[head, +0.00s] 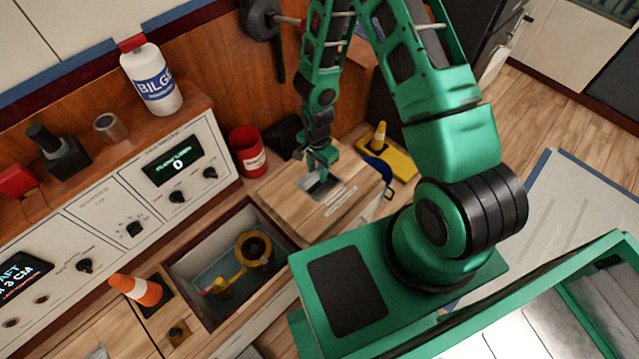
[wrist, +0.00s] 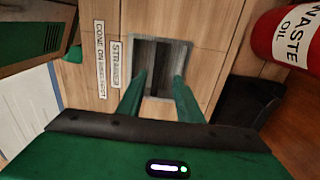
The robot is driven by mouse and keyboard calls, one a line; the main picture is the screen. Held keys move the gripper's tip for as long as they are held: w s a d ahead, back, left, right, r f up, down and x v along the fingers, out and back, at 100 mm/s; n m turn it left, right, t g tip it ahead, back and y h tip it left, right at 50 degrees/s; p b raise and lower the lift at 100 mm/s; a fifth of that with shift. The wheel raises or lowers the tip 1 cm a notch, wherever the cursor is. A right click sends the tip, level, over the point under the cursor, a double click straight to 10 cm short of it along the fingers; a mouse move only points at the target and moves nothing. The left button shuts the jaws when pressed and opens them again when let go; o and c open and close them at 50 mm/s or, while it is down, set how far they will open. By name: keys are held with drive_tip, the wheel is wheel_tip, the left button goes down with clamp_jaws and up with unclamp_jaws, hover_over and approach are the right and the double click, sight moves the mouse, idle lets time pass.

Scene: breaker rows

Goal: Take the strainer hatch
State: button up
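The strainer hatch (head: 300,208) is a light wooden panel with white labels and a recessed grip. It lies just behind an open well in the head view. In the wrist view the hatch (wrist: 212,98) fills the middle, with "STRAINER" on one label. Its grey recess (wrist: 161,52) has a dark upright strip in the middle. My gripper (head: 320,178) is above the hatch at the recess. In the wrist view the two green fingers of my gripper (wrist: 161,78) stand apart, one on each side of the dark strip. Whether they touch the hatch is unclear.
The open well (head: 188,268) holds a yellow-rimmed strainer fitting (head: 253,248). A red waste oil can (head: 247,152) is left of the hatch, also in the wrist view (wrist: 290,40). A yellow tray (head: 398,161) lies behind right.

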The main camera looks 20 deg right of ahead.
sight(319, 185)
drive_tip(key=shift+s+d+f, duration=0.1)
drive_tip(key=shift+d+f, duration=0.05)
drive_tip(key=shift+f, duration=2.6)
clamp_jaws()
